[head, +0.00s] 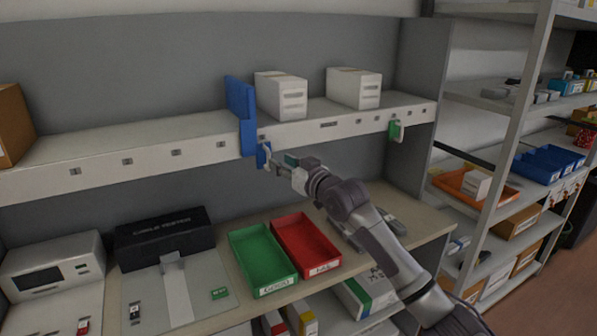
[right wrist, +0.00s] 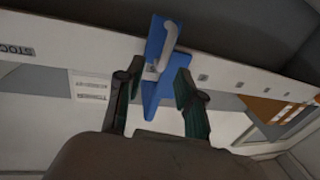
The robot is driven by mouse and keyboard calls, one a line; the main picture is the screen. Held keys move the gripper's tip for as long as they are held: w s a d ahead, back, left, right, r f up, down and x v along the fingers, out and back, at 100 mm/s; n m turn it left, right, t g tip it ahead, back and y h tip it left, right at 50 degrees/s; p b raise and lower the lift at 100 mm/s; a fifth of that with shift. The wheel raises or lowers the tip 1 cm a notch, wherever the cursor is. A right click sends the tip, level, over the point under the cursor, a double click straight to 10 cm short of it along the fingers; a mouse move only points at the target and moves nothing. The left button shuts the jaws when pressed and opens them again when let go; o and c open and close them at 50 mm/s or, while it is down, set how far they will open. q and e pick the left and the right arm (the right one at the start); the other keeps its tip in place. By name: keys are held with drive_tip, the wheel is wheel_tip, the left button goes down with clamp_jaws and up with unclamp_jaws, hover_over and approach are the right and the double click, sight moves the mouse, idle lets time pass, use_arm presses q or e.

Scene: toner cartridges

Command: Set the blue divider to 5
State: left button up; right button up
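The blue divider (head: 241,112) stands upright on the upper shelf, with a blue front piece (head: 263,155) hanging at the shelf's front edge. In the right wrist view, the blue divider (right wrist: 154,45) shows a pale grey handle (right wrist: 168,46). My right gripper (head: 277,161) is just in front of the divider's lower front piece. In the right wrist view, its two dark fingers (right wrist: 158,72) are spread to either side of the blue lower part, with gaps visible. The shelf edge (head: 205,152) carries a row of small square marks too small to read. My left gripper is not in view.
Two white boxes (head: 292,98) (head: 366,92) stand on the shelf right of the divider. A green tag (head: 395,131) hangs further right. The shelf left of the divider is clear up to a brown box (head: 12,125). Green (head: 275,284) and red (head: 320,267) trays sit below.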

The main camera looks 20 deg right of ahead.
drive_tip(key=v, duration=0.7)
drive_tip(key=shift+d, duration=0.1)
